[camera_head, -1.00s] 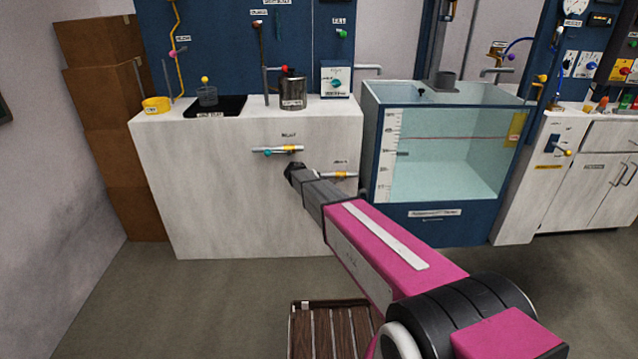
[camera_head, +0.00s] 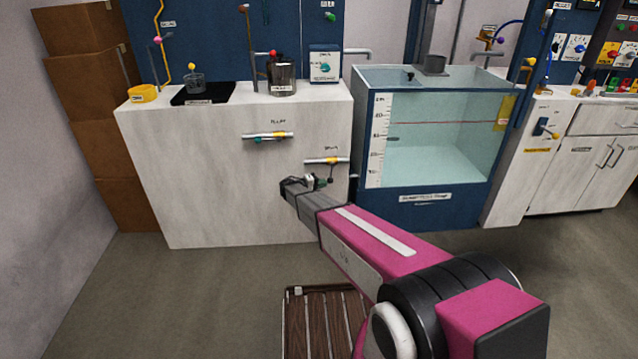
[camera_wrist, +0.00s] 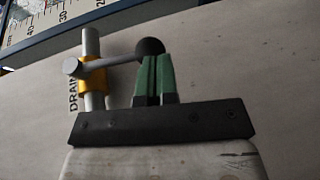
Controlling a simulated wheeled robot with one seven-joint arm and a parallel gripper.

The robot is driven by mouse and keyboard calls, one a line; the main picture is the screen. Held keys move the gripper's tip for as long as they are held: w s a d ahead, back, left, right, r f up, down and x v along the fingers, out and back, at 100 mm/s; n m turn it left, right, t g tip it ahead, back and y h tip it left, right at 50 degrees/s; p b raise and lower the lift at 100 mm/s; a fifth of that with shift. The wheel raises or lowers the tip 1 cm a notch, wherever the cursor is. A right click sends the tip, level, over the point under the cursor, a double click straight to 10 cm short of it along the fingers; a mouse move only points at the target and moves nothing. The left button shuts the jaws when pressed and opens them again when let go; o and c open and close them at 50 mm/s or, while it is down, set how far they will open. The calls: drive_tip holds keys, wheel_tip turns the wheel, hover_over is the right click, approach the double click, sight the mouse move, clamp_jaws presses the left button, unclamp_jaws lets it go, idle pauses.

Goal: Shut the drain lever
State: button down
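The drain lever (camera_head: 331,172) is a thin grey rod on a short horizontal pipe with a yellow fitting (camera_head: 331,161), low on the white cabinet's front. It hangs down, across the pipe. In the wrist view, the lever (camera_wrist: 115,61) ends in a black ball (camera_wrist: 150,46), and the pipe's yellow band (camera_wrist: 92,82) is beside the "DRAIN" label. My gripper (camera_head: 319,183) is at the lever's lower end. In the wrist view, its green fingers (camera_wrist: 157,62) are together with only a thin line between them. The ball shows at their tips; I cannot tell whether they touch it.
A second pipe with a lever (camera_head: 268,136) is higher and to the left on the white cabinet (camera_head: 190,180). The water tank (camera_head: 425,195) stands just right of the drain lever. A slatted wooden stand (camera_head: 325,325) is on the floor below my arm.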

drive_tip(key=shift+d+f, duration=0.25)
drive_tip(key=shift+d, duration=0.4)
drive_tip(key=s+a, duration=0.2)
drive_tip(key=a, duration=0.4)
drive_tip(key=s+a+f, duration=0.1)
drive_tip(key=s+a, duration=0.1)
drive_tip(key=a, duration=0.5)
drive_tip(key=shift+s+a, duration=0.25)
drive_tip(key=shift+a, duration=0.05)
drive_tip(key=shift+d, duration=0.1)
